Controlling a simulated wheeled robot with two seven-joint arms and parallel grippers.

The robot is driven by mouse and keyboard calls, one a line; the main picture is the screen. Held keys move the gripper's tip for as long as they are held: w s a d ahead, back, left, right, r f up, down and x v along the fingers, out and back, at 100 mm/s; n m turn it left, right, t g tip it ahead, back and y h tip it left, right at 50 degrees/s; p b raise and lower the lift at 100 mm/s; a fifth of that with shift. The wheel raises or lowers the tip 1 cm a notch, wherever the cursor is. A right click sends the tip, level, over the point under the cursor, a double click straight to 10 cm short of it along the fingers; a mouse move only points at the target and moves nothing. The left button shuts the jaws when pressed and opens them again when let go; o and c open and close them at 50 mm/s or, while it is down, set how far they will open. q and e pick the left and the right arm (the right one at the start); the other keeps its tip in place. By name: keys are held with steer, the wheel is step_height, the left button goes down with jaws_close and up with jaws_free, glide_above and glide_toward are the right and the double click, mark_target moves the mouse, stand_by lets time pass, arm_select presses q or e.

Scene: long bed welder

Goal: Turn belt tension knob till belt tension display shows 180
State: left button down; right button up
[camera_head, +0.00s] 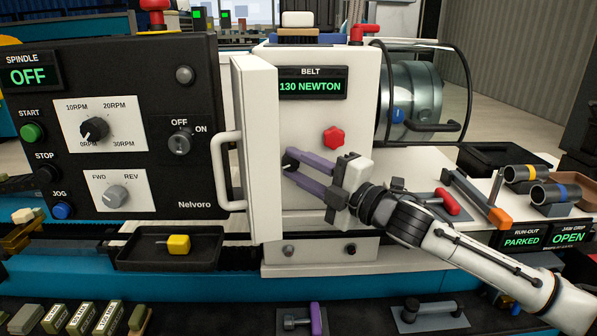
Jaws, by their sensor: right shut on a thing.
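The belt display (310,86) reads 130 NEWTON in green. The red star-shaped knob (333,138) sits below it on the white belt housing. A tall white door (256,110) with a looped handle (228,170) stands swung open to the left of the knob. My right gripper (286,163) has purple fingers and reaches in from the right, below and left of the knob. Its fingertips are at the door's right edge and appear shut on it; the exact contact is hard to see. The knob is clear of the fingers. My left gripper is not in view.
A black control panel (190,85) stands on the left. A dark tray (150,252) holds a yellow item. On the right are a red-handled tool (447,202), dark cylinders (555,195) and two small displays. A guarded pulley (415,95) is behind the housing.

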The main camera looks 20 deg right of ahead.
arm_select(q)
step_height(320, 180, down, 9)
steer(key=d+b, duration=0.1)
steer(key=b, duration=1)
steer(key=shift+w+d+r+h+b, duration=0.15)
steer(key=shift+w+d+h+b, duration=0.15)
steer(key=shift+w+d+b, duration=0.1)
arm_select(e)
steer(key=shift+a+f+m+t+h, duration=0.1)
steer(key=shift+f+m+t+h, duration=0.1)
steer(key=shift+m+t, duration=0.85)
steer(key=shift+f+m+t+h, duration=0.2)
steer(key=shift+m+t, duration=0.6)
steer(key=shift+m, duration=0.5)
steer(key=shift+a+f+m+t+h, duration=0.1)
steer(key=shift+m+t+h, duration=0.1)
steer(key=shift+m+t, duration=0.85)
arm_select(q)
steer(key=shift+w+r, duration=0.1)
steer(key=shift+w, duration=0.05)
arm_select(e)
steer(key=o, duration=1.1)
steer(key=shift+c, duration=0.2)
arm_select(q)
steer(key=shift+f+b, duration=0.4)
steer(key=shift+b, duration=0.05)
arm_select(e)
steer(key=v, duration=1)
steer(key=shift+s+d, duration=0.1)
steer(key=shift+d, duration=0.05)
